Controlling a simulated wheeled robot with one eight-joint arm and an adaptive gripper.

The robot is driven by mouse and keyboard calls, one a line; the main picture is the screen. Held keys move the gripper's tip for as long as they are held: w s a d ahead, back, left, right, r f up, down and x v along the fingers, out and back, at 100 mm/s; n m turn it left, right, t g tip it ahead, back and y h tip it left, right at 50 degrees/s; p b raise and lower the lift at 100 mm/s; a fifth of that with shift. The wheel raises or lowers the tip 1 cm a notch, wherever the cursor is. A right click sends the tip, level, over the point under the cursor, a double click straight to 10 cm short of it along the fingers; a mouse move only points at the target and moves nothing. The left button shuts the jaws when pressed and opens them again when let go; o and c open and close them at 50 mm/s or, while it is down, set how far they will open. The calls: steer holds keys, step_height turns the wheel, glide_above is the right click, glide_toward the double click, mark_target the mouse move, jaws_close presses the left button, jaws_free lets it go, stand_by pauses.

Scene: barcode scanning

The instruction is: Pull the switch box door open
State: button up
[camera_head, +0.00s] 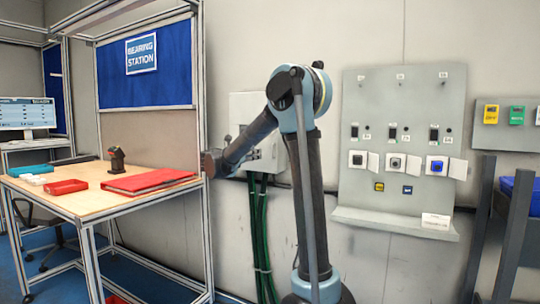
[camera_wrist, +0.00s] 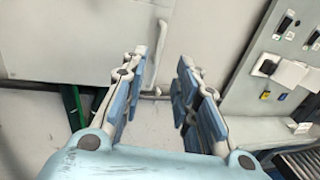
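The pale grey switch box (camera_head: 270,120) is on the wall, partly hidden behind my arm in the head view. In the wrist view its door (camera_wrist: 75,40) fills the upper left and looks shut. A pale upright bar, apparently the door handle (camera_wrist: 158,50), stands near the door's right edge. My gripper (camera_wrist: 163,68) is open, its two fingers apart with nothing held. The bar appears between the fingertips in the picture, nearer the left finger; I cannot tell the depth gap. In the head view my fingers are hard to make out beside the box.
A grey panel (camera_head: 360,90) with switches and sockets is on the wall to the right. A workbench (camera_head: 85,203) with a red folder (camera_head: 148,181) stands at the left. Green cables (camera_head: 257,230) run down below the box.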

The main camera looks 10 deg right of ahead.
steer(key=x, duration=1.2)
jaws_close()
steer(key=shift+d, duration=0.1)
